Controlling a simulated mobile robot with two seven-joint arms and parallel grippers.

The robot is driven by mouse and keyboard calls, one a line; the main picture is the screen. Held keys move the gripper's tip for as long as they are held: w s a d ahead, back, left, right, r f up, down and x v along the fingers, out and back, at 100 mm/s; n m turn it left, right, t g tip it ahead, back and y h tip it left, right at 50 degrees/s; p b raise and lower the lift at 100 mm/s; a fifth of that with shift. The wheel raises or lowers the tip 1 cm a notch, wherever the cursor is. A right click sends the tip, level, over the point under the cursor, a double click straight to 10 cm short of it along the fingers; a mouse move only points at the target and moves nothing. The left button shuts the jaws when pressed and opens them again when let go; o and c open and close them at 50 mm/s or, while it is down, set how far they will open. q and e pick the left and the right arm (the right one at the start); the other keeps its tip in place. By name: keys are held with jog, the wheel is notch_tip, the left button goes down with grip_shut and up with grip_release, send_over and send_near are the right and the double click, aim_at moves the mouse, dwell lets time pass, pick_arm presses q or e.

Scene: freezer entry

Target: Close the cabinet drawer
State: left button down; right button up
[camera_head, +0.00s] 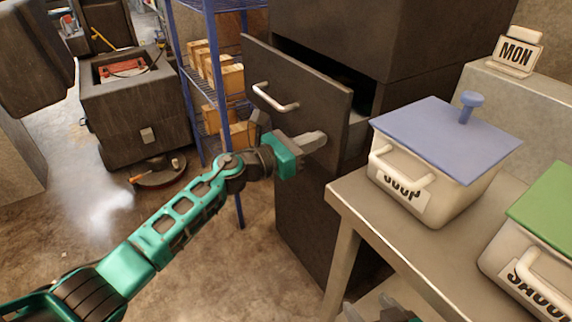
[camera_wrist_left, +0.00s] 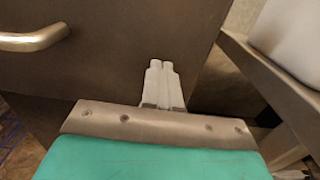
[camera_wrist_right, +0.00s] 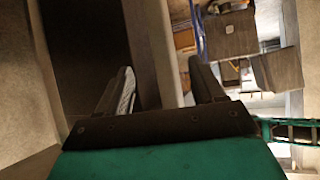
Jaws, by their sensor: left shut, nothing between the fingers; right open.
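The dark cabinet drawer (camera_head: 300,92) stands pulled out from the dark cabinet (camera_head: 420,40), with a dark gap behind its front. A pale bar handle (camera_head: 275,98) is on the drawer front, and it also shows at the upper left of the left wrist view (camera_wrist_left: 35,38). My left gripper (camera_head: 318,138) is shut and empty, its fingertips at the lower right of the drawer front, right of the handle. In the left wrist view its closed fingers (camera_wrist_left: 161,68) point at the drawer front; contact is hard to tell. My right gripper (camera_wrist_right: 165,80) is open and empty, low beside the metal table.
A metal table (camera_head: 345,205) stands right of the drawer, holding a white SOUP container (camera_head: 425,200) with a blue lid and a green-lidded container (camera_head: 545,215). A blue wire shelf (camera_head: 185,75) with boxes stands behind left. Open floor (camera_head: 225,265) lies below my left arm.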

pick_arm(q)
jog(key=b+x, duration=0.1)
jog(key=x, duration=0.1)
jog(key=b+x, duration=0.3)
jog(key=x, duration=0.1)
jog(key=shift+w+d+f, duration=0.15)
jog(key=shift+d+f, duration=0.05)
jog(key=shift+f, duration=0.05)
jog(key=shift+w+d+b, duration=0.2)
jog(key=shift+d+b, duration=0.1)
jog(key=shift+b, duration=0.15)
jog(key=shift+w+d+r, duration=0.15)
jog(key=shift+w+d, duration=0.05)
jog(key=shift+d, duration=0.05)
jog(key=shift+r+b, duration=0.2)
jog(key=shift+b, duration=0.1)
jog(key=shift+r, duration=0.15)
pick_arm(e)
jog(key=f, duration=0.4)
jog(key=a+f, duration=0.1)
jog(key=f, duration=0.1)
jog(key=shift+s, duration=0.2)
pick_arm(q)
jog(key=shift+d, duration=0.1)
